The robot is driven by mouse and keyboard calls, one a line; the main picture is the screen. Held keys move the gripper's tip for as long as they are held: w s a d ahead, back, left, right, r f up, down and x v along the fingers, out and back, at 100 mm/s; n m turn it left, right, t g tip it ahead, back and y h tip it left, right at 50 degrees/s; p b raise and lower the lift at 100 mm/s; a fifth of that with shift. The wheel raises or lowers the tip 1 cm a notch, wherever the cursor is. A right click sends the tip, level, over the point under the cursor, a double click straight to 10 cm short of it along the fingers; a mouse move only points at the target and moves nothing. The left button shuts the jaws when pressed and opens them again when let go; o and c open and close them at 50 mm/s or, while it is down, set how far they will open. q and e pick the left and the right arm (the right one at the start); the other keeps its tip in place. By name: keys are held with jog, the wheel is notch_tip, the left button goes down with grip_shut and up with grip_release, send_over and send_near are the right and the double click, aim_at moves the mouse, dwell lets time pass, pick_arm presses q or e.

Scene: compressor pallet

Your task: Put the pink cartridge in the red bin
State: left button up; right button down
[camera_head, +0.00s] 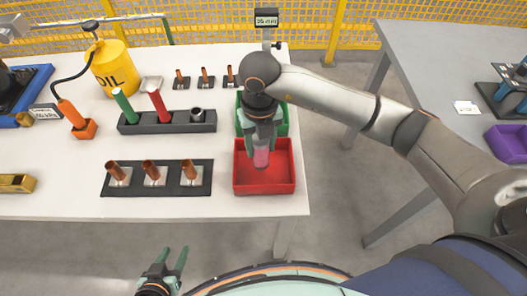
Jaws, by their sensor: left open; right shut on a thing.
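The pink cartridge (261,158) is between the fingers of my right gripper (262,148), which is shut on it. The gripper points down over the red bin (265,182), near its back part. I cannot tell whether the cartridge touches the bin floor. The red bin stands at the right front edge of the white table, and its visible floor is empty. My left gripper (176,264) is open and empty, low in the picture, in front of the table.
A green bin (284,122) stands right behind the red bin, partly hidden by my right arm. A dark rack (160,128) holds green and red cylinders. A black tray (108,190) with copper pieces lies left of the red bin. A yellow oil can (112,72) stands behind.

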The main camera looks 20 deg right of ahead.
aim_at(264, 155)
jog(key=f, duration=0.3)
jog(key=shift+s+d+f, duration=0.1)
jog(key=shift+d+f, duration=0.1)
jog(key=shift+d, duration=0.15)
jog(key=shift+f, duration=0.2)
jog(key=shift+f, duration=0.1)
jog(key=shift+f, duration=0.15)
jog(key=shift+c, duration=1.7)
grip_release()
notch_tip(264, 155, up, 12)
jog(key=shift+r, duration=0.25)
